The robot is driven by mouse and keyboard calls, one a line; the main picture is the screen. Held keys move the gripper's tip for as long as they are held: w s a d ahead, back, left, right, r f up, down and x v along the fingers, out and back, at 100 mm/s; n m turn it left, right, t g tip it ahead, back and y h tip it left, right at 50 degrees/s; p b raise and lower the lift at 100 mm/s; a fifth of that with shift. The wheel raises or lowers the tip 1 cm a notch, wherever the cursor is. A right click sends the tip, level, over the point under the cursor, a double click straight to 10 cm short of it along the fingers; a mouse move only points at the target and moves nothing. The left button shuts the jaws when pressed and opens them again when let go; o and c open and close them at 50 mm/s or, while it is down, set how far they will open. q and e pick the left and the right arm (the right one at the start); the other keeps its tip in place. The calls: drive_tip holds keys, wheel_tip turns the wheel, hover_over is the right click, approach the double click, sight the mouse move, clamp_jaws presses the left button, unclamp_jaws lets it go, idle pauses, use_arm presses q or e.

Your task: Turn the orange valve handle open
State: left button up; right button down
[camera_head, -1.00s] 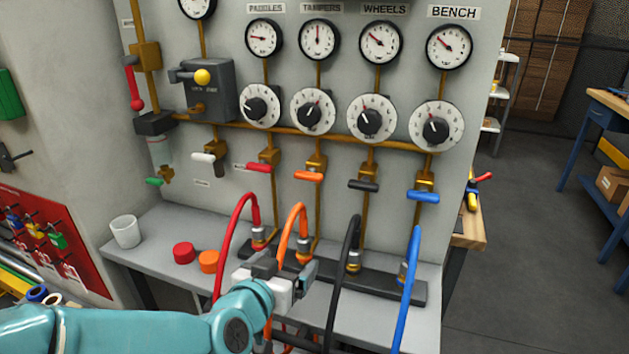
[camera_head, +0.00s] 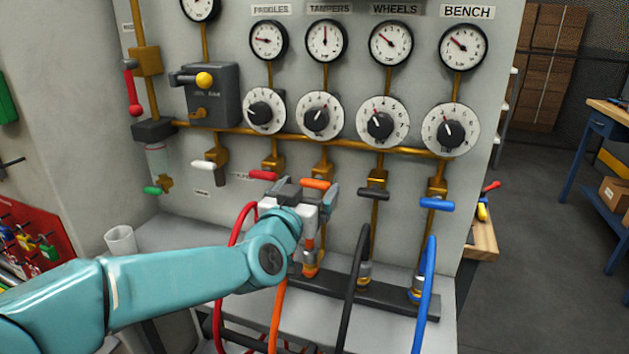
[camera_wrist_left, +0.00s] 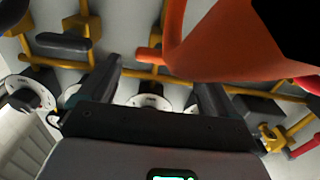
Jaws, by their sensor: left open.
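The orange valve handle (camera_head: 315,184) lies crosswise on its brass valve under the TAMPERS dial, between the red and black handles. My left gripper (camera_head: 308,190) is open just in front of and below it, one finger on either side. The gripper partly hides the valve; I cannot tell whether it touches the handle. In the left wrist view the orange handle (camera_wrist_left: 150,55) shows beyond and between the open fingers (camera_wrist_left: 157,72). The orange hose (camera_wrist_left: 235,45) fills much of the top there. My right gripper is not in view.
The red handle (camera_head: 263,175) is close left of the gripper, the black handle (camera_head: 373,193) to its right, and the blue handle (camera_head: 437,204) farther right. The red hose (camera_head: 240,225), black hose (camera_head: 354,285) and blue hose (camera_head: 428,290) rise from the bench. A white cup (camera_head: 120,240) stands left.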

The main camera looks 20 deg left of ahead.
sight(314, 183)
use_arm(q)
drive_tip(key=shift+w+d, duration=0.1)
drive_tip(key=shift+w, duration=2.05)
drive_tip(key=c, duration=1)
drive_tip(key=shift+o, duration=0.2)
